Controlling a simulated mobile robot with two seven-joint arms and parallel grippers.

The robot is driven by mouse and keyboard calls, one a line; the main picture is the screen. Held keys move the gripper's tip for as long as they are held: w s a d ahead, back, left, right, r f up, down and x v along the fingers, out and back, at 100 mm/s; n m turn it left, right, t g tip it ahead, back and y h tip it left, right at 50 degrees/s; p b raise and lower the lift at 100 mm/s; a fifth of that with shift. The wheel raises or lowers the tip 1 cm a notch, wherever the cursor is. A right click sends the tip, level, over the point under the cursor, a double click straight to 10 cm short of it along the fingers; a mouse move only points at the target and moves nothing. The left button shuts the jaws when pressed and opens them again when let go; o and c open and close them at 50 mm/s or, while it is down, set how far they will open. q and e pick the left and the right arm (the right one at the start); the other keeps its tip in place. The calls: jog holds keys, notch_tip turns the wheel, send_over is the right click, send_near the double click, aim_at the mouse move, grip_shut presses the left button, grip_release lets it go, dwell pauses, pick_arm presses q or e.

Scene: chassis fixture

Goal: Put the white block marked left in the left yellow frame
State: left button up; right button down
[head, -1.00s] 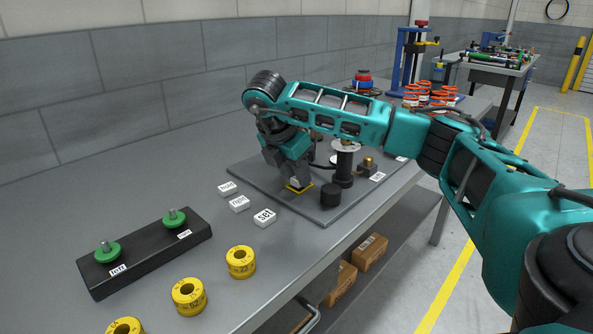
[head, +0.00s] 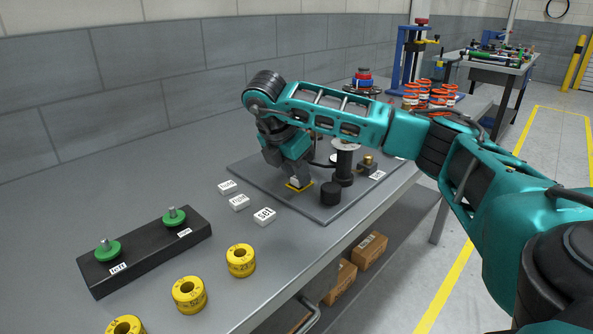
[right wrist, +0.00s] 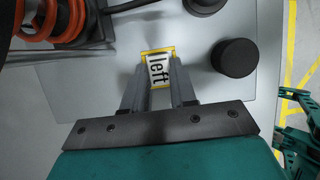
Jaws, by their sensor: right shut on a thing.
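The white block marked left (right wrist: 159,69) is between the fingertips of my right gripper (right wrist: 160,85), which is shut on it. In the right wrist view the block lies over the left yellow frame (right wrist: 156,50), its outline showing around the block, slightly turned. In the head view the right gripper (head: 291,172) points down at the yellow frame (head: 299,187) on the grey plate (head: 335,211), and the white block (head: 295,181) shows low between the fingers. I cannot tell whether the block is fully seated. My left gripper is not in view.
A black cylinder (head: 331,193) stands close right of the frame, with a black spool (head: 344,165) behind it. Three white labelled blocks, one of them here (head: 264,216), lie left of the plate. Yellow rings (head: 241,260) and a black bar with green knobs (head: 145,250) are at front left.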

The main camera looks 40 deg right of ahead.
jog(key=shift+f, duration=0.1)
jog(key=c, duration=0.8)
grip_release()
notch_tip(320, 180, up, 7)
jog(key=p, duration=0.5)
